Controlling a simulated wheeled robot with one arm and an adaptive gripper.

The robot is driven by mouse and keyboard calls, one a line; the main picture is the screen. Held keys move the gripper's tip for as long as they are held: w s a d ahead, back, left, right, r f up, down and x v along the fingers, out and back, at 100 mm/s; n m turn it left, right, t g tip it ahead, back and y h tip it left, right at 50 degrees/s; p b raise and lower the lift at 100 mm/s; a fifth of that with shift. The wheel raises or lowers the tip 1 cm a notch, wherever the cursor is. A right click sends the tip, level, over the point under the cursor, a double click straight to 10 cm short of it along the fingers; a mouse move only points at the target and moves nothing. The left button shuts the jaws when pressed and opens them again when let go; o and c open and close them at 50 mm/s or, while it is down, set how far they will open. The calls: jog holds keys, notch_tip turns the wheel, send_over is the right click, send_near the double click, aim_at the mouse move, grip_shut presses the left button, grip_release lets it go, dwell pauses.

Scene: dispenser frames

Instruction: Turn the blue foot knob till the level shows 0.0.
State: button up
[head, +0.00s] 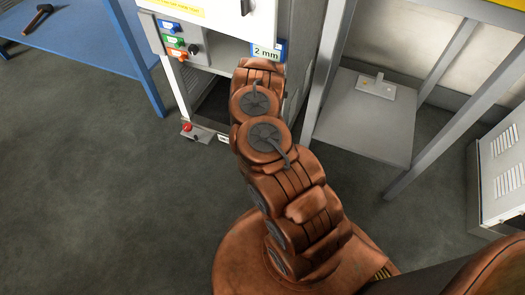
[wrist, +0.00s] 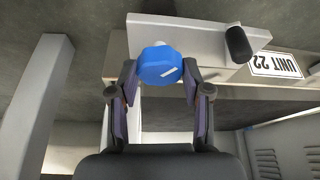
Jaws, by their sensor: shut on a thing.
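The blue foot knob (wrist: 162,62) shows in the wrist view, with a white mark on its face. It sits under the pale edge of the unit. My gripper (wrist: 159,76) is shut on the blue knob, one finger on each side. In the head view my arm hides the knob and the gripper. A small display (head: 265,52) on the cabinet front, just above my arm, reads "2 mm" in its visible part; I cannot tell whether more digits are hidden.
A black cylinder (wrist: 238,44) and a "UNIT 22" label (wrist: 276,65) are close right of the knob in the wrist view. Blue, green and orange buttons (head: 173,42) are on the cabinet. A red knob (head: 187,127) is at its foot. A grey metal stand (head: 365,125) is at right.

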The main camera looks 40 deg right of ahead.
jog(key=m+p, duration=0.1)
jog(key=m+g+p, duration=0.1)
jog(key=m, duration=0.1)
jog(key=shift+r+h+p, duration=0.2)
jog(key=shift+h+p, duration=0.1)
jog(key=shift+p, duration=0.1)
jog(key=shift+a+f+m+g+p, duration=0.1)
jog(key=shift+m+g+p, duration=0.2)
jog(key=shift+m+p, duration=0.7)
jog(key=shift+w+f+m+h+p, duration=0.1)
jog(key=shift+m+h+p, duration=0.25)
jog(key=shift+m, duration=0.15)
jog(key=o, duration=1.2)
jog(key=shift+c, duration=0.2)
jog(key=w+v, duration=0.1)
jog(key=v, duration=1.1)
jog(key=shift+s, duration=0.35)
